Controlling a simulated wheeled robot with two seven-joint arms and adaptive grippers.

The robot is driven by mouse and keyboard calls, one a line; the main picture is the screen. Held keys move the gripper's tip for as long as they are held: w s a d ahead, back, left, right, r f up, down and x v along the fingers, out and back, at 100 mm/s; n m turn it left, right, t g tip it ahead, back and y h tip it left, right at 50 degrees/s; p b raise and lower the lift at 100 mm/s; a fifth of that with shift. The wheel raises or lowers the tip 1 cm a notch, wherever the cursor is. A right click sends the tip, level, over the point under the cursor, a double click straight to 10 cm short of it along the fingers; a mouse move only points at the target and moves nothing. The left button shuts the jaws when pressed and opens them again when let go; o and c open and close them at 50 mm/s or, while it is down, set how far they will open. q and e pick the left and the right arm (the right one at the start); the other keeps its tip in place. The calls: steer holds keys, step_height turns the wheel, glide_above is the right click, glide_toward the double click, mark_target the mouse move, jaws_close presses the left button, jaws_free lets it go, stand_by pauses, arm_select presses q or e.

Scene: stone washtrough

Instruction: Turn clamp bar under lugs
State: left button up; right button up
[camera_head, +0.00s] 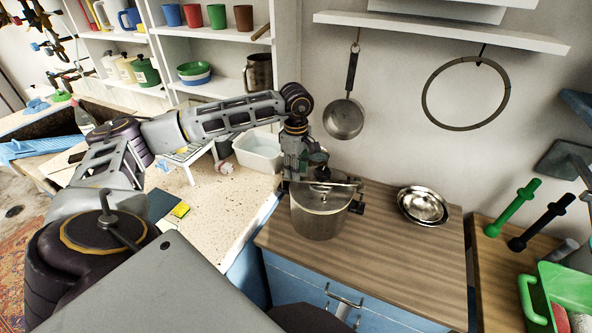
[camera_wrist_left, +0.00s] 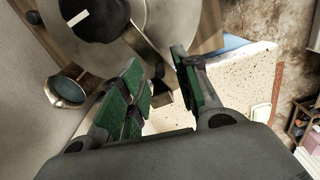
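A steel pot (camera_head: 318,217) with a lid stands on the wooden worktop. A metal clamp bar (camera_head: 338,184) lies across the top of the lid. In the left wrist view the lid (camera_wrist_left: 180,14) shows a round black knob (camera_wrist_left: 93,18) with a white mark, and the bar (camera_wrist_left: 146,45) runs from it toward my fingers. My left gripper (camera_head: 298,172) is at the left side of the lid. In the wrist view its green-padded fingers (camera_wrist_left: 158,70) are apart, with the bar's end between them. Contact is unclear. The lugs are not clearly visible. My right gripper is out of view.
Steel bowls (camera_head: 423,205) sit right of the pot. A white tub (camera_head: 259,152) stands behind left on the speckled counter (camera_head: 213,208). A pan (camera_head: 343,117) hangs on the wall behind. The worktop (camera_head: 375,255) in front and right is clear.

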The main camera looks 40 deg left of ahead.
arm_select(q)
step_height(320, 180, up, 11)
steer(key=shift+r, duration=0.15)
stand_by(0.4)
